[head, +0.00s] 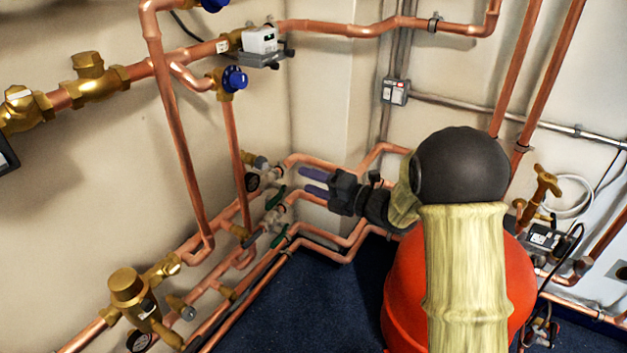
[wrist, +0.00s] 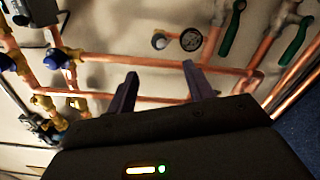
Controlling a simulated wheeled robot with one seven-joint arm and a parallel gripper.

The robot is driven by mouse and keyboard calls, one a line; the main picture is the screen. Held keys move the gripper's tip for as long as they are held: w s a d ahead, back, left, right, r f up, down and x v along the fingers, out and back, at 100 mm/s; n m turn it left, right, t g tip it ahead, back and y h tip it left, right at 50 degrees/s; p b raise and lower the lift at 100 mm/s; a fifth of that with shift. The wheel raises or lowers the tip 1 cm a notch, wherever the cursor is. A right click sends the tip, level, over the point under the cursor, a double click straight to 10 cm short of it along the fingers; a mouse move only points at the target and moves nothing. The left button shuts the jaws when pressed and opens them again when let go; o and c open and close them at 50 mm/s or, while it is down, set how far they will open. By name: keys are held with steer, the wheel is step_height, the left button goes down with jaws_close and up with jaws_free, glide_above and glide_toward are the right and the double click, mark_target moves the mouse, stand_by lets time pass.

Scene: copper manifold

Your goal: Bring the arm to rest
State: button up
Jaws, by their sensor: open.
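My gripper (head: 315,181) is in the middle of the head view, in front of the corner with the copper pipes. Its two purple fingers point left and stand apart with nothing between them. In the wrist view my gripper (wrist: 158,92) also shows open and empty, with copper pipes (wrist: 130,62) beyond the fingers. My arm reaches in from the right and hides part of the pipework behind it. I cannot tell the exact gap between the fingers and the pipes.
Valves with green levers (head: 278,197) and a gauge (head: 253,181) are just left of my fingers. A blue-handled valve (head: 235,79) is higher up. Brass valves (head: 128,290) line the left wall. A brass valve (head: 541,187) stands at right.

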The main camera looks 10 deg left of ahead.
steer(key=d+m+t+h+p, duration=0.4)
steer(key=d+m+h, duration=0.9)
steer(key=d+m, duration=0.5)
steer(key=s+d+f+m+g+h+p, duration=0.1)
steer(key=s+d+m+g+h+p, duration=0.2)
steer(key=s+m, duration=0.75)
steer(key=s+d+f+m+g+h+p, duration=0.1)
steer(key=s+d+m+g, duration=0.5)
steer(key=s, duration=0.7)
step_height(320, 180, up, 37)
steer(key=a+p, duration=0.2)
steer(key=p, duration=3.5)
steer(key=shift+a+m+t+p, duration=0.15)
steer(key=shift+m+t+p, duration=0.2)
steer(key=shift+m+t, duration=0.1)
